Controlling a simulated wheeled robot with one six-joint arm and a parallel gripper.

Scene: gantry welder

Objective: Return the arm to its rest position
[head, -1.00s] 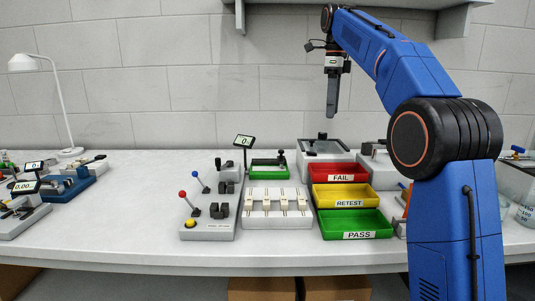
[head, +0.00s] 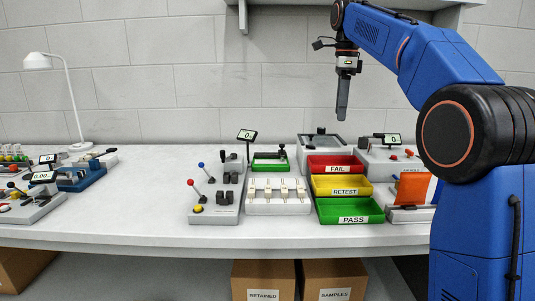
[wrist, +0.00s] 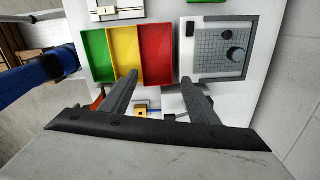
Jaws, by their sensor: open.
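My gripper (head: 342,105) hangs from my blue arm, fingers down, above the back of the bench in the head view. It is clear of the bench and of everything on it. In the wrist view my gripper (wrist: 160,97) shows two dark fingers spread apart with nothing held between them. Below it in that view are the coloured trays and a grey grid plate. My arm is raised, with its elbow at the right of the head view.
Red FAIL (head: 336,169), yellow RETEST (head: 343,192) and green PASS (head: 349,219) trays stand on the bench (head: 150,215). A lever fixture (head: 215,200) stands left of them. A lamp (head: 73,100) is at far left. A shelf (head: 285,3) overhangs above.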

